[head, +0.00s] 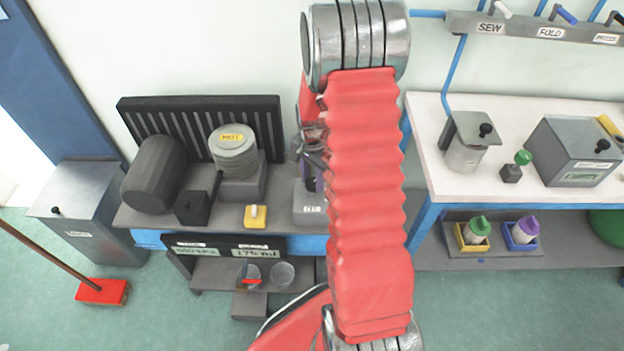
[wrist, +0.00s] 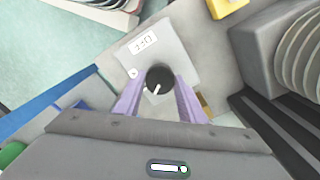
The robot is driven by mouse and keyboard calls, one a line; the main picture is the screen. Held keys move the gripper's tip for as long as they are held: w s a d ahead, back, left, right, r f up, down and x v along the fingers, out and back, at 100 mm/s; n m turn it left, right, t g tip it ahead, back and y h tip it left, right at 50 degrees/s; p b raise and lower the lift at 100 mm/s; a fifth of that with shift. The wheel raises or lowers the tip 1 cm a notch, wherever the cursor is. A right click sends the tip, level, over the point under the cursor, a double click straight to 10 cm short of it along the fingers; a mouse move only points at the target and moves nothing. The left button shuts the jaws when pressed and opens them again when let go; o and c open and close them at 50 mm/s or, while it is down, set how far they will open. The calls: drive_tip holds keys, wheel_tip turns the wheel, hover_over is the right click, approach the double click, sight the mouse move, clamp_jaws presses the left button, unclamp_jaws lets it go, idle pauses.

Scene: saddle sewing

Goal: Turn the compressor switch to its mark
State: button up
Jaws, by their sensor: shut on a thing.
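The switch is a round black knob (wrist: 160,78) with a short white pointer line on a pale grey box (wrist: 175,42), seen in the wrist view. The pointer slants toward the lower left. A small white round mark (wrist: 132,73) lies on the box to the left of the knob, and the pointer is not lined up with it. My gripper (wrist: 161,83) has its two purple fingers shut on the knob, one on each side. In the head view the box (head: 308,213) is partly hidden by my red arm, and little of the gripper shows.
A yellow block (head: 255,215) stands left of the box. A ribbed cylinder labelled HOT (head: 234,150) and a dark drum (head: 156,175) stand farther left on the bench. A white-topped bench (head: 430,140) with metal containers is at right.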

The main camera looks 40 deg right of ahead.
drive_tip(key=n, duration=0.5)
drive_tip(key=shift+w+d+r+n, duration=0.1)
drive_tip(key=shift+w+n, duration=0.15)
drive_tip(key=shift+n, duration=0.05)
drive_tip(key=n, duration=0.5)
drive_tip(key=shift+n, duration=0.3)
drive_tip(key=o, duration=0.7)
drive_tip(key=shift+c, duration=0.2)
drive_tip(key=o, duration=0.4)
drive_tip(key=shift+s, duration=0.1)
